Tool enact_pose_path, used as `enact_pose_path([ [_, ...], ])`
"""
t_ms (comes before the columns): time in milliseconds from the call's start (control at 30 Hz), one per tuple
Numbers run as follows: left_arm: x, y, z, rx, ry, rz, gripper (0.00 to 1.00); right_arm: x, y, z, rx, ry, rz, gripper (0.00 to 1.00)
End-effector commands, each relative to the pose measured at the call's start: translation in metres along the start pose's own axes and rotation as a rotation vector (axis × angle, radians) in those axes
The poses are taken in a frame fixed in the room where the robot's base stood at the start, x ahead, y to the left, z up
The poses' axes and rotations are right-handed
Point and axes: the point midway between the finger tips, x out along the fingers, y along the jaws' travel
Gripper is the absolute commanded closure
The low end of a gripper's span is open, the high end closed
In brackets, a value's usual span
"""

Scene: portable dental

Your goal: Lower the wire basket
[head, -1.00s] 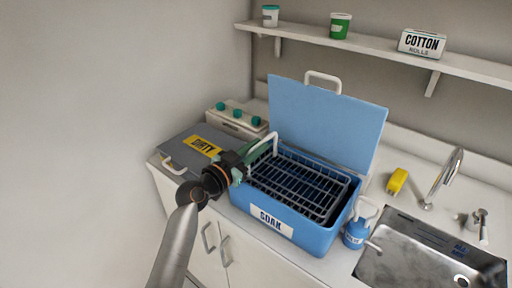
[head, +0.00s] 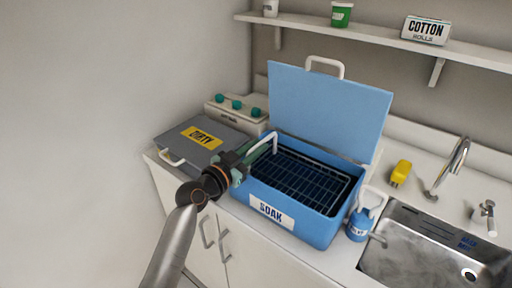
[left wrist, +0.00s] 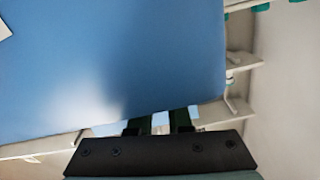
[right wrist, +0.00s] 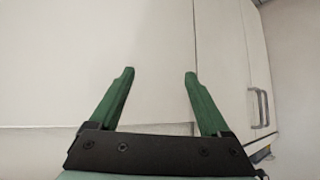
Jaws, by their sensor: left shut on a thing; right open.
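The dark wire basket (head: 302,178) sits down inside the blue soak tub (head: 330,232), its rim a little below the tub's rim. Its pale handle (head: 263,142) rises at the left end. My left gripper (head: 247,160) is shut on this handle at the tub's left edge; the exact grip is hard to see.
The tub's blue lid (head: 325,110) stands upright behind it. A grey container marked DIRTY (head: 175,142) lies left. A blue bottle (head: 360,225), a yellow block (head: 401,173) and the sink (head: 405,255) are right. A shelf (head: 380,38) runs above.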

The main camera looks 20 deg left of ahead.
Motion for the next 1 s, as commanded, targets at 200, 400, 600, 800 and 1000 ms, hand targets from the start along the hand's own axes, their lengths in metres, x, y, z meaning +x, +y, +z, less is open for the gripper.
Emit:
enact_pose_path([
  [200, -0.001, 0.000, 0.007, 0.002, -0.016, 0.002, 1.00, 0.001, 0.000, 0.001, 0.000, 0.000, 0.000, 0.19],
  [400, -0.001, 0.000, 0.007, 0.002, -0.014, 0.002, 0.69, 0.000, 0.000, 0.001, 0.000, 0.000, 0.000, 0.19],
  [600, 0.000, 0.000, 0.004, 0.000, -0.009, 0.002, 0.55, 0.000, 0.000, 0.000, 0.000, 0.000, 0.000, 0.19],
  [800, -0.001, 0.000, 0.004, 0.000, -0.007, 0.002, 0.55, 0.000, 0.000, 0.000, 0.000, 0.000, 0.000, 0.19],
  [1000, -0.020, 0.000, 0.005, 0.003, -0.009, 0.002, 0.55, 0.002, 0.000, 0.002, 0.000, 0.001, 0.000, 0.19],
])
